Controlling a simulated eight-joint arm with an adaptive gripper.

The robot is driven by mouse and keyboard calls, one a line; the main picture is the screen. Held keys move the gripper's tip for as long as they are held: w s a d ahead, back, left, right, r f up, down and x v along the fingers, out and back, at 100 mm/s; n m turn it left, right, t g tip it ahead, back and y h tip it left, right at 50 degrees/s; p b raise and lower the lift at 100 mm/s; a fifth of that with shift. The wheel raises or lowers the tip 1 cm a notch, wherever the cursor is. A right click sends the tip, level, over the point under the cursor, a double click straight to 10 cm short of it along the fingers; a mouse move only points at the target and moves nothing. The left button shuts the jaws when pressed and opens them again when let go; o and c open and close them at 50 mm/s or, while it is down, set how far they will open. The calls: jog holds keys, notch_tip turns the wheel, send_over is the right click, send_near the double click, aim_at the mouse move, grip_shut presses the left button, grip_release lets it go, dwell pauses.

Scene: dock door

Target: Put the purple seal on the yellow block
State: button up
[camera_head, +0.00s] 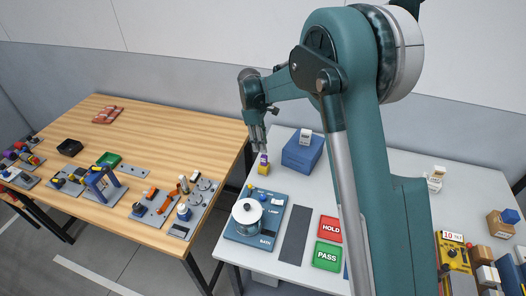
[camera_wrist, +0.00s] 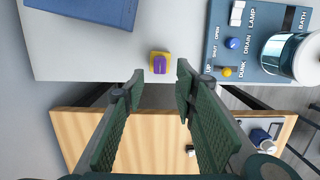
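The yellow block (camera_head: 263,170) stands on the grey-white table near its left edge, and it also shows in the wrist view (camera_wrist: 167,55). The small purple seal (camera_head: 264,158) sits on top of the yellow block; in the wrist view the seal (camera_wrist: 159,65) lies over the block with yellow showing around it. My gripper (camera_head: 258,149) is above and close to the seal. In the wrist view my gripper (camera_wrist: 158,75) has its two green fingers apart with nothing between them, and the seal and block appear just beyond the fingertips.
A blue box (camera_head: 302,155) stands behind the block. A blue panel (camera_head: 270,222) with knobs and a white cylinder (camera_head: 246,212) is in front. Red HOLD (camera_head: 330,229) and green PASS (camera_head: 328,256) pads lie nearby. A wooden table (camera_head: 160,135) with several fixtures is at left.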

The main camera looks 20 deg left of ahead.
jog(key=r, duration=0.4)
jog(key=shift+a, duration=0.3)
dwell(0.6)
jog(key=s+d+r+m+t+y, duration=0.1)
jog(key=s+d+r+m, duration=0.25)
jog(key=d+r, duration=0.5)
jog(key=s+d+r+m+t, duration=0.15)
jog(key=s+d+r, duration=0.35)
jog(key=d, duration=0.7)
jog(key=s+d+r+m+t+y, duration=0.1)
jog(key=s+d+r+m, duration=0.25)
jog(key=d+r, duration=0.5)
jog(key=s+d+f+m+t, duration=0.2)
jog(key=s+d+m, duration=0.2)
jog(key=s+d, duration=0.6)
jog(key=s+d+f+m+t, duration=0.1)
jog(key=s+d+m, duration=0.4)
jog(key=s+d, duration=0.5)
jog(key=s+f, duration=0.1)
jog(key=s, duration=0.4)
jog(key=shift+s+d+f+t, duration=0.2)
jog(key=shift+d+f+t, duration=0.1)
jog(key=shift+d+t, duration=0.1)
